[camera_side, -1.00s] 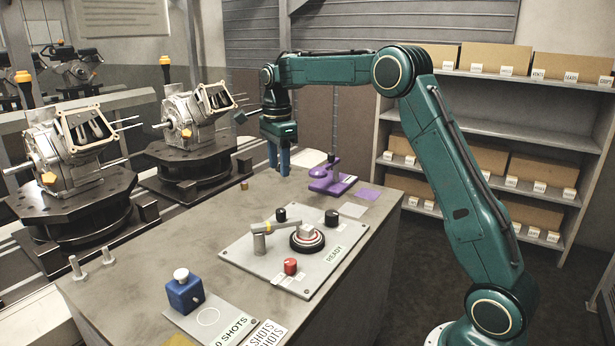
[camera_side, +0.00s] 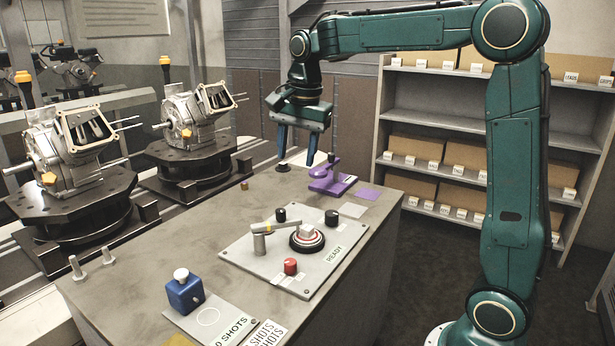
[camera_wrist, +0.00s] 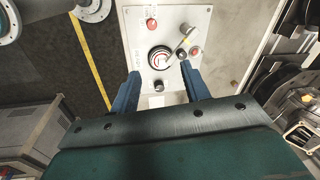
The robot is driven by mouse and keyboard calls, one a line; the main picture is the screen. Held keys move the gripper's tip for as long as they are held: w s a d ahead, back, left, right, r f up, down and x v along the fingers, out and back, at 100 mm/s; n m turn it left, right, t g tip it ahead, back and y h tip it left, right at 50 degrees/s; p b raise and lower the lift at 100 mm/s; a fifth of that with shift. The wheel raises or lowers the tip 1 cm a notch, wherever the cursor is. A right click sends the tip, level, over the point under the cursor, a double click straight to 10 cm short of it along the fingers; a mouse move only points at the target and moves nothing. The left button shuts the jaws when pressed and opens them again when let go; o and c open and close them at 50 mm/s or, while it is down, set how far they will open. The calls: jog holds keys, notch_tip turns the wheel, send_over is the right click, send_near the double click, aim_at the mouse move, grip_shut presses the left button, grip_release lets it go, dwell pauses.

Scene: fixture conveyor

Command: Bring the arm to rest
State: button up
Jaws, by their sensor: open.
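My gripper (camera_side: 296,144) is open and empty, in the air above the back end of the grey bench (camera_side: 225,230). Its two blue fingers point down and stand apart. It is behind and above the purple tool (camera_side: 330,183), which stands on the bench; I cannot tell the exact height between them. In the wrist view my gripper (camera_wrist: 160,85) shows its two fingers apart, with the control panel (camera_wrist: 140,50) beyond them and nothing between them. My green arm is raised, its elbow high at the right.
The control panel (camera_side: 245,252) carries a lever, a round dial and knobs. A blue block with a white knob (camera_side: 185,292) stands at the bench's front. Two engine castings (camera_side: 70,155) (camera_side: 195,122) sit on black turntables at left. Shelves with boxes (camera_side: 440,113) stand at right.

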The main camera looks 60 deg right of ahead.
jog(key=s+a+f+n+t, duration=0.2)
jog(key=s+n, duration=0.5)
jog(key=s, duration=0.4)
jog(key=s+a+f+n+t, duration=0.1)
jog(key=s+a+f+n, duration=0.1)
jog(key=s+a+n, duration=0.3)
jog(key=s+n, duration=0.3)
jog(key=s, duration=0.4)
jog(key=shift+a+f+n+t, duration=0.3)
jog(key=shift+f+t, duration=0.1)
jog(key=shift+s, duration=0.1)
